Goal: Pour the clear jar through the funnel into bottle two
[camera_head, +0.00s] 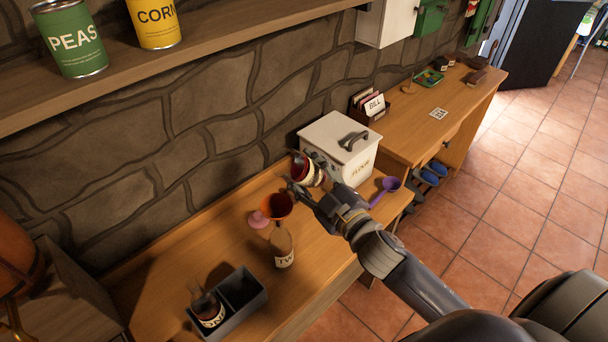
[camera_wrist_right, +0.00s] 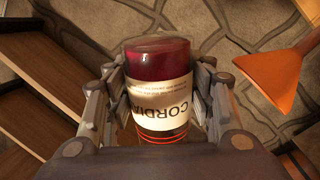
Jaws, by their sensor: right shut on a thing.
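My right gripper (camera_head: 301,180) is shut on a jar (camera_head: 308,170) of dark red contents. In the right wrist view the jar (camera_wrist_right: 160,100) sits between both fingers, its pale label reading "CORDIA" upside down. The jar looks tilted in the head view; how far is hard to tell. An orange funnel (camera_head: 278,206) stands over the mouth of a bottle (camera_head: 284,250) labelled "TWO", just below and left of the jar. The funnel also shows at the right of the wrist view (camera_wrist_right: 278,77), apart from the jar. My left gripper is not in view.
A grey two-part crate (camera_head: 258,300) holds a dark bottle (camera_head: 207,308) in its left compartment. A pink object (camera_head: 258,220) is beside the funnel. A white lidded box (camera_head: 335,148) stands behind the jar, and a purple scoop (camera_head: 388,186) lies right of the gripper.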

